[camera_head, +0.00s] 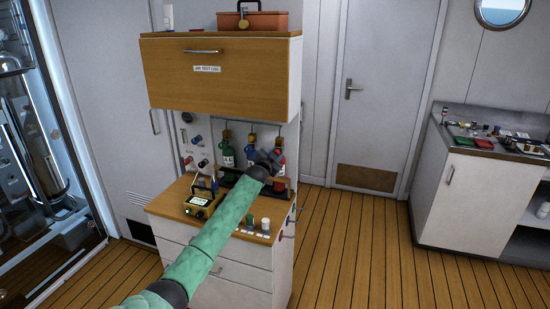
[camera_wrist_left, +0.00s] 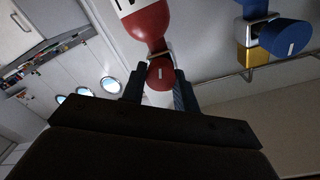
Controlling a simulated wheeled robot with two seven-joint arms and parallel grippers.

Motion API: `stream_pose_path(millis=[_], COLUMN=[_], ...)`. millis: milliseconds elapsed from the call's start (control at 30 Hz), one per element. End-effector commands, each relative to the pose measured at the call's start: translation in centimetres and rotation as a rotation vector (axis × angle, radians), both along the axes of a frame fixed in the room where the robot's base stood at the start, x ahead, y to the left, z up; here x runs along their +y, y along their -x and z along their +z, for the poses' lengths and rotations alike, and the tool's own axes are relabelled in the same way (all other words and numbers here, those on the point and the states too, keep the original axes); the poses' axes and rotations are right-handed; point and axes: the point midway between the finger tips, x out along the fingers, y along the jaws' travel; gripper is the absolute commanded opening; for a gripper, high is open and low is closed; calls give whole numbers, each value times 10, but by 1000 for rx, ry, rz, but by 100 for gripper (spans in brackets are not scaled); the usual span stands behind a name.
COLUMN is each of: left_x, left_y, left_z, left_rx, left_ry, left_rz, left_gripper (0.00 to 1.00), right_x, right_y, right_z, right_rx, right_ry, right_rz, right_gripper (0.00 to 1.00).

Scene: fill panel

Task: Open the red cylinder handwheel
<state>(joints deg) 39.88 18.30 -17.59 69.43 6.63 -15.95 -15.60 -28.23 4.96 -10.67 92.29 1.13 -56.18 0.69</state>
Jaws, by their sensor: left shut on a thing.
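The red cylinder (camera_head: 279,151) stands at the right end of a row of small cylinders in the cabinet niche, partly hidden by my left gripper. My left gripper (camera_head: 271,158) is in front of it. In the left wrist view the red cylinder (camera_wrist_left: 146,22) comes in from the top, and its round red handwheel (camera_wrist_left: 160,74) with a pale mark sits between the two fingers of my left gripper (camera_wrist_left: 160,84). The gripper is shut on the handwheel. The far side of the wheel is hidden. My right gripper is not in view.
A green cylinder (camera_head: 226,155) and a blue cylinder (camera_head: 250,151) stand to the left. The blue handwheel (camera_wrist_left: 286,38) is close beside my gripper. A yellow device (camera_head: 199,203) sits on the wooden counter. A wooden cupboard front (camera_head: 220,75) hangs above the niche.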

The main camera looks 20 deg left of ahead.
Motion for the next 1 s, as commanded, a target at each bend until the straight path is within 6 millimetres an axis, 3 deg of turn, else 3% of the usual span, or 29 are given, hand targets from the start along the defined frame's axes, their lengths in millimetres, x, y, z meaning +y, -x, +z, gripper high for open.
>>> stream_pose_path(millis=[533,567,633,1000], left_x=[1,0,0,0], left_y=[1,1,1,3], left_z=[-4,-4,-4,-3], left_rx=[6,6,6,3], left_ry=[22,22,22,22], left_rz=[1,1,1,0], left_gripper=[7,36,49,52], right_x=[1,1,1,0], right_y=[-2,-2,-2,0], right_z=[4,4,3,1], right_rx=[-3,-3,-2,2], right_ry=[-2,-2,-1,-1], right_rz=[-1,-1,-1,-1], right_gripper=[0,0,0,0])
